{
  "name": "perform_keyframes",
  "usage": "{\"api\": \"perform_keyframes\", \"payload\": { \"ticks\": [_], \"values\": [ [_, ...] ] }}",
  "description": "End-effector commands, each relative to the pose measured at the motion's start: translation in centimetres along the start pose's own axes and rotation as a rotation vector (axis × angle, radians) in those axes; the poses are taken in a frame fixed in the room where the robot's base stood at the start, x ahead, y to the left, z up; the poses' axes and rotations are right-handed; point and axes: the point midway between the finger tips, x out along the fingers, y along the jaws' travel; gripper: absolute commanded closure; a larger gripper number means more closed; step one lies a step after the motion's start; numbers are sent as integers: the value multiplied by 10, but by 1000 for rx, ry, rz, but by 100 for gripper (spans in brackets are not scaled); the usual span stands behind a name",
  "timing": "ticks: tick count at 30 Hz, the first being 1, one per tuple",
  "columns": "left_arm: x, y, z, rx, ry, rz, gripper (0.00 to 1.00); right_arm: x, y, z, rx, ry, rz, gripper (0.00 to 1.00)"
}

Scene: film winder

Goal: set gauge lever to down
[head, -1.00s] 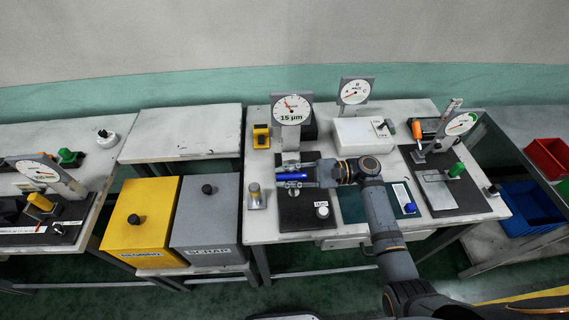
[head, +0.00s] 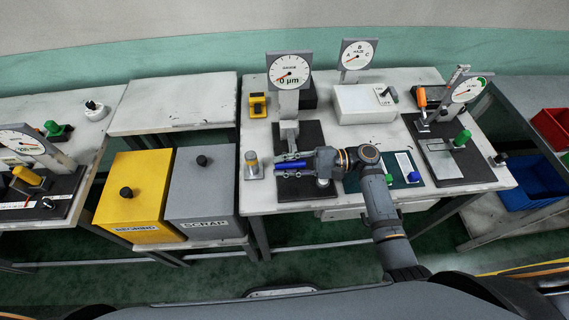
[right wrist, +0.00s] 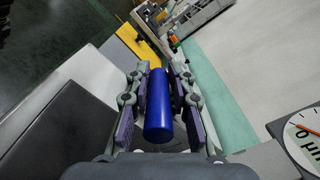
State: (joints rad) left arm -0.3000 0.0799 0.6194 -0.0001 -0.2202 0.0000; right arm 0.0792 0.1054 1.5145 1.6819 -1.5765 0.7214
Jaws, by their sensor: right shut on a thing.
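The gauge (head: 290,71) stands at the back of the middle table on a grey column over a black base plate (head: 312,135). Its dial reads 0 µm. My right gripper (head: 291,166) is shut on a blue cylinder (head: 290,164), which lies crosswise low over the base plate, in front of the column. In the right wrist view the blue cylinder (right wrist: 158,105) sits between both fingers, and part of the dial (right wrist: 303,140) shows at the right edge. Whether the cylinder joins the gauge as its lever is hidden by the fingers. My left gripper is not in view.
A metal cylinder on a plate (head: 252,166) stands just left of the base plate. A teal mat (head: 417,160) and a white box (head: 360,104) lie to the right. Yellow (head: 136,195) and grey (head: 202,190) bins stand left of the table.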

Motion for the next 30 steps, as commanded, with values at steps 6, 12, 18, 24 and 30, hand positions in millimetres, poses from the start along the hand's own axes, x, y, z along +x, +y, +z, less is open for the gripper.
{"api": "perform_keyframes", "payload": {
  "ticks": [6, 12, 18, 24, 30],
  "values": [
    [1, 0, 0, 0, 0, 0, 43, -1, 9, -4, 21, 9, 8, 100],
    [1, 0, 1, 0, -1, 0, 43, -1, 8, -4, 19, 10, 8, 57],
    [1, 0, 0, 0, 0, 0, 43, -1, 6, -4, 15, 8, 7, 57],
    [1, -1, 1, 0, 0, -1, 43, -7, 6, -3, 12, 8, 8, 57],
    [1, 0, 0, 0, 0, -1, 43, -49, 6, -4, 14, 13, 11, 57]
  ]
}}
